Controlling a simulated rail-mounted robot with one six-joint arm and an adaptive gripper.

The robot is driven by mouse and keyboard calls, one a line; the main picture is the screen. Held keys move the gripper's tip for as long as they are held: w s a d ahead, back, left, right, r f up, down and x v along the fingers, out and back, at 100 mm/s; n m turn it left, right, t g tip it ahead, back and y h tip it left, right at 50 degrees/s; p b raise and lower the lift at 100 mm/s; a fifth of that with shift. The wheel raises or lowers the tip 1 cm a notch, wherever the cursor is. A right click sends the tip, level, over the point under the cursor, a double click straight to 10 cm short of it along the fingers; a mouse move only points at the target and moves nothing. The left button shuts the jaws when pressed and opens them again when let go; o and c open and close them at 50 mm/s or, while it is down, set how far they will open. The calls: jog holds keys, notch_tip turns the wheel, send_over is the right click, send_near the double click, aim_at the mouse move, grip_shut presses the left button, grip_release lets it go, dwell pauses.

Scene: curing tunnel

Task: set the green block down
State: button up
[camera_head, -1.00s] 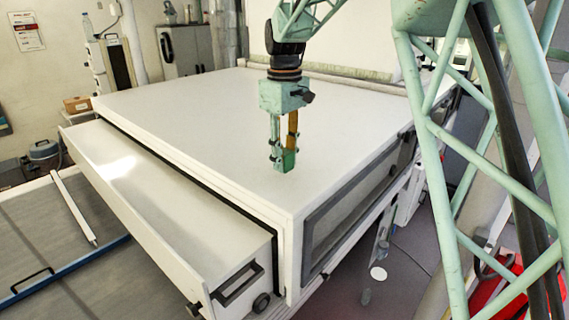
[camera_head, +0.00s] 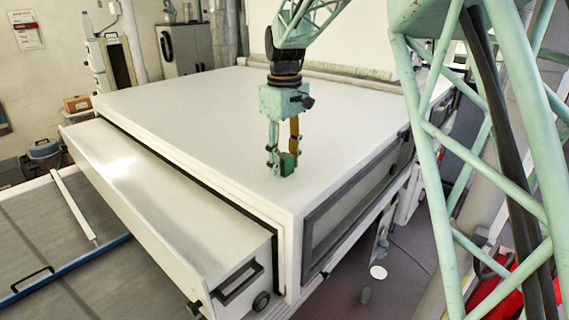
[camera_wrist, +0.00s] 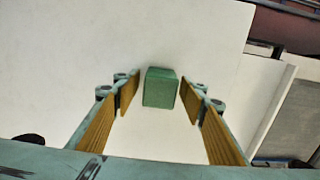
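The green block (camera_head: 288,164) sits on the white flat top (camera_head: 200,110) of the large cabinet, near its front corner. In the wrist view the block (camera_wrist: 160,88) lies between my gripper's fingertips, with a visible gap to the finger on each side. My gripper (camera_head: 283,163) points down over the block, its fingers spread apart around it. The fingers (camera_wrist: 158,95) have tan inner pads and touch nothing that I can see.
The top around the block is broad and clear. Its front edges are close to the block. A white drawer (camera_head: 160,210) stands pulled out at the left side of the cabinet. A dark-framed window panel (camera_head: 350,205) is on the right side.

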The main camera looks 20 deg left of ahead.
aim_at(284, 156)
jog(key=shift+r, duration=0.1)
jog(key=shift+r, duration=6.05)
